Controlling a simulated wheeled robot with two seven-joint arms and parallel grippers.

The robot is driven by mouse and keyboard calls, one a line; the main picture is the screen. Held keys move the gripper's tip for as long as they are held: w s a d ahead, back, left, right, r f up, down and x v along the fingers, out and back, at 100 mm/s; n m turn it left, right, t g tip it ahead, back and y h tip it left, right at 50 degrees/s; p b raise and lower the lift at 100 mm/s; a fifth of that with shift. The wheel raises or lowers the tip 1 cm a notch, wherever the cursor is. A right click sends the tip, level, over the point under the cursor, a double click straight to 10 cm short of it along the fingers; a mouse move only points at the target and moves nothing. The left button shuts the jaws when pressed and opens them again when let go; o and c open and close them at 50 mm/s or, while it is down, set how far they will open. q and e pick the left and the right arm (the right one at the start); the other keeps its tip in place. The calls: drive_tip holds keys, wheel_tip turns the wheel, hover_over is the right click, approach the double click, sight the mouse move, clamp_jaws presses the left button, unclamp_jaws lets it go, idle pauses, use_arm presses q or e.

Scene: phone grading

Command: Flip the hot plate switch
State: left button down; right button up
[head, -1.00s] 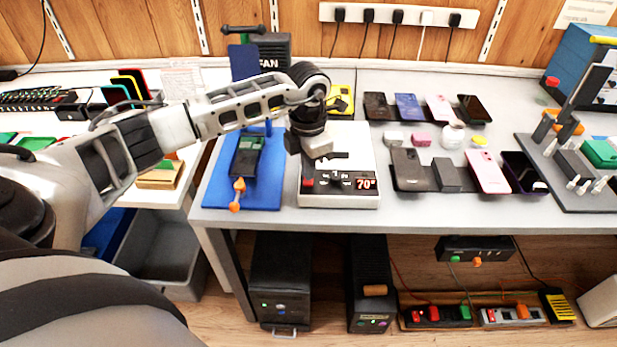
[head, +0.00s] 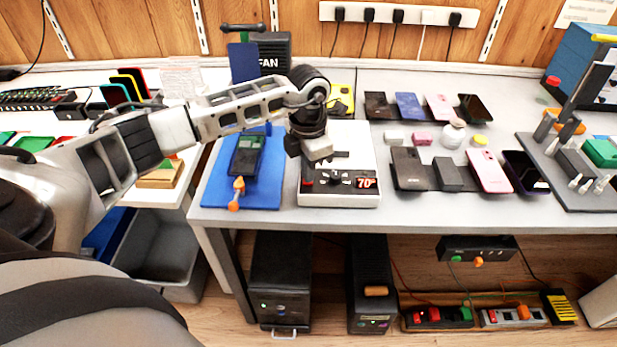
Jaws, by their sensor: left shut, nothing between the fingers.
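The hot plate (head: 362,150) is a white box on the grey bench, with a dark front panel. The panel carries a red part at its left, a dark knob or switch (head: 335,175) in the middle and a red display (head: 366,182) reading 70. My left gripper (head: 319,158) is shut and empty. It points down over the left part of the hot plate, just behind the front panel. I cannot tell whether its tips touch the plate. The gripper and wrist hide part of the plate's top. My right gripper is not in view.
A blue mat (head: 262,192) with a dark phone and an orange-handled tool lies left of the hot plate. Several phones and small parts lie to the right, including a pink phone (head: 489,170). A fan unit (head: 272,55) stands behind. The bench's front strip is mostly clear.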

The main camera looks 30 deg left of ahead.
use_arm(q)
drive_tip(key=shift+f+b, duration=0.4)
drive_tip(key=shift+f, duration=0.15)
drive_tip(key=shift+r, duration=0.15)
wheel_tip(320, 180, up, 2)
drive_tip(key=shift+p, duration=0.9)
drive_tip(key=shift+r+p, duration=1.7)
drive_tip(key=shift+r, duration=0.75)
